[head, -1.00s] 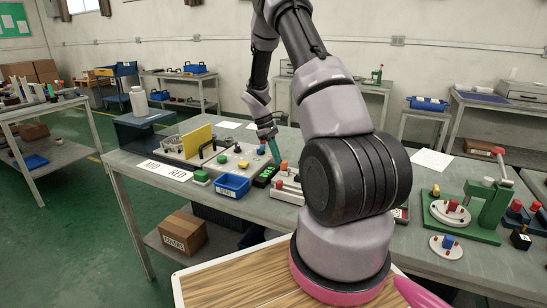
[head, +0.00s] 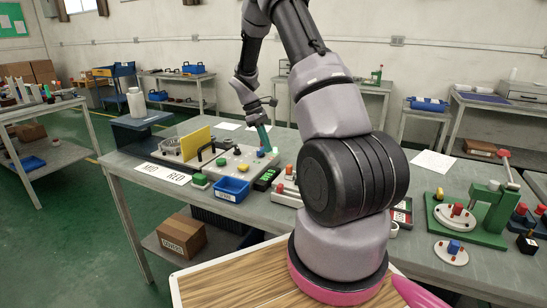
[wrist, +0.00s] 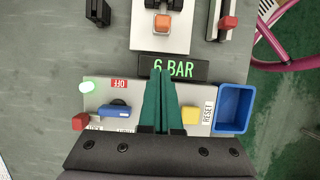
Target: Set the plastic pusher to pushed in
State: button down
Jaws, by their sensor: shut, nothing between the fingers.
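I cannot tell for certain which part is the plastic pusher. In the wrist view, an orange square cap (wrist: 162,23) sits on a white block beyond the 6 BAR display (wrist: 172,68). A yellow block-shaped button (wrist: 190,114) is on the grey panel (wrist: 98,101) beside the RESET label, right of my fingers. A blue knob (wrist: 115,111) is left of them, below the OFF label. My gripper (wrist: 158,76) has green fingers, shut and empty, pointing down over the panel. In the head view my gripper (head: 267,150) is at the panel's far right; whether its tips touch anything is unclear.
A blue bin (wrist: 233,108) adjoins the panel. A yellow upright plate (head: 197,143) and black handle (head: 214,149) stand nearby. A green press (head: 487,205) is far right.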

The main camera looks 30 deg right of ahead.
jog(key=shift+v, duration=2.25)
